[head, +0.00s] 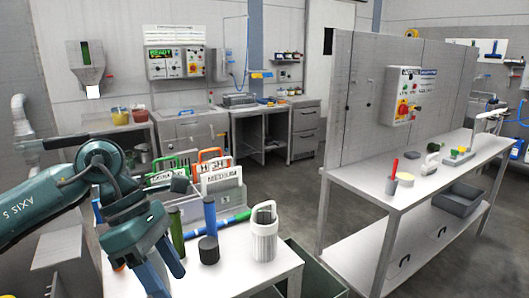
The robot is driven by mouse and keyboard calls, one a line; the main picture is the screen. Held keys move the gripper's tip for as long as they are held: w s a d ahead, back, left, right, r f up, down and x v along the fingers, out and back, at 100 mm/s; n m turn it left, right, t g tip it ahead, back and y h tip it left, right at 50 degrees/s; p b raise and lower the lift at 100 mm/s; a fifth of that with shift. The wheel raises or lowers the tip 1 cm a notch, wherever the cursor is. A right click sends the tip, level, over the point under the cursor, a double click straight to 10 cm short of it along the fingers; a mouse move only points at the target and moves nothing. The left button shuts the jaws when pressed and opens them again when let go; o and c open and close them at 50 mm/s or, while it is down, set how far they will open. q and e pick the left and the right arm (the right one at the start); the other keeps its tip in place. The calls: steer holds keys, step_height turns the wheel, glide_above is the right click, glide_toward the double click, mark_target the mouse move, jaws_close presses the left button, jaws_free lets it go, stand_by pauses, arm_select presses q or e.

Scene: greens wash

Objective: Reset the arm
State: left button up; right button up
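My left arm (62,205) reaches in from the left edge, teal with "AXIS 5" on it. Its gripper (163,277) points down over the left part of the near white table (240,275). Its two blue fingers look apart, with nothing visible between them; the lower tip meets the picture's bottom edge. My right arm and gripper are not in view.
On the near table stand a white ribbed container (264,236), a black cylinder (208,250), a blue cylinder (210,217), a green cylinder (176,230) and a "MEDIUM" rack (222,182). A long white bench (400,194) stands right. Grey floor (285,209) lies open between.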

arm_select(q)
steer(key=s+d+r+n+g+h, duration=0.1)
steer(key=s+d+n+h, duration=0.1)
steer(key=d+h, duration=0.25)
steer(key=s+d+n+g+h+p, duration=0.1)
steer(key=s+d+n+h, duration=0.1)
steer(key=d+h, duration=0.3)
steer(key=s+d+r+n+g+h, duration=0.1)
steer(key=d+n+h, duration=0.25)
steer(key=d, duration=0.25)
steer(key=w+a+f+n+t+y, duration=0.2)
steer(key=a+f+n+t, duration=0.15)
steer(key=n+t, duration=0.6)
steer(key=w+a+f+n+t+y+p, duration=0.1)
steer(key=w+a+f+n+t+y, duration=0.15)
steer(key=f+n+t, duration=0.65)
steer(key=w+a+n+t+y, duration=0.2)
steer(key=n+t+y, duration=0.15)
steer(key=n, duration=1.05)
steer(key=s+a+f+n+g+y, duration=0.3)
steer(key=s+f+n, duration=0.2)
steer(key=f, duration=0.4)
steer(key=s+a+f+n+g+y, duration=0.3)
steer(key=s+f, duration=0.4)
steer(key=f, duration=0.3)
steer(key=a+n, duration=0.1)
steer(key=n, duration=0.1)
steer(key=shift+s+n+y+p, duration=0.3)
steer(key=shift+s+p, duration=0.05)
steer(key=shift+p, duration=0.05)
